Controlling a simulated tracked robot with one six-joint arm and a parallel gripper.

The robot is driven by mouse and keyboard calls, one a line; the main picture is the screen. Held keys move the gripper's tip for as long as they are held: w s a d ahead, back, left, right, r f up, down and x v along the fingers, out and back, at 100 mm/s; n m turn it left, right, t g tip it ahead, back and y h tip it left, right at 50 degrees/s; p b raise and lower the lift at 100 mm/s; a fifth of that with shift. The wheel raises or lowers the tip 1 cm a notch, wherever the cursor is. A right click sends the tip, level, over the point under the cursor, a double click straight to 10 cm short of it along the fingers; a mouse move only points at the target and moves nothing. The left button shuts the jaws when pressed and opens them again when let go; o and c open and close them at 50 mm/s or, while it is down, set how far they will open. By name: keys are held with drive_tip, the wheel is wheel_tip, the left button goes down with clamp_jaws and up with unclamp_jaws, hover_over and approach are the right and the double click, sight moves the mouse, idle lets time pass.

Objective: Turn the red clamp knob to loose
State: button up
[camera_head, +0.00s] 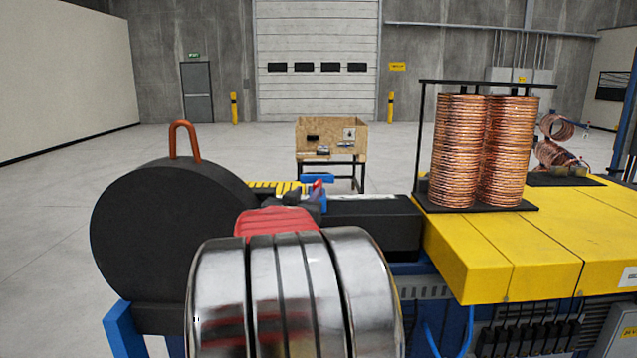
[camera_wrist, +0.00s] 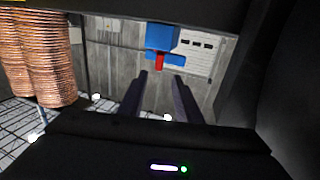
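The red clamp knob (camera_wrist: 159,62) shows in the wrist view as a small red piece below a blue block (camera_wrist: 161,36), with a blue bar (camera_wrist: 173,59) beside it. My gripper (camera_wrist: 161,76) has its two dark fingers apart with an empty gap. The knob appears just beyond the fingertips, in line with the gap; I cannot tell the exact distance. In the head view the knob (camera_head: 318,184) is a small red spot by the blue clamp (camera_head: 317,178), partly hidden behind my dark gripper (camera_head: 308,194) and arm.
A black drum (camera_head: 160,245) with a copper tube loop (camera_head: 183,140) stands left. At right, copper coils (camera_head: 458,150) stand on a yellow machine top (camera_head: 560,240), with a black frame (camera_head: 417,140). A wooden box on a stand (camera_head: 332,137) is farther back. Open floor lies beyond.

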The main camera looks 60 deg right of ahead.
sight(314, 185)
drive_tip(key=x, duration=1)
drive_tip(key=shift+d, duration=0.15)
drive_tip(key=shift+c, duration=0.4)
clamp_jaws()
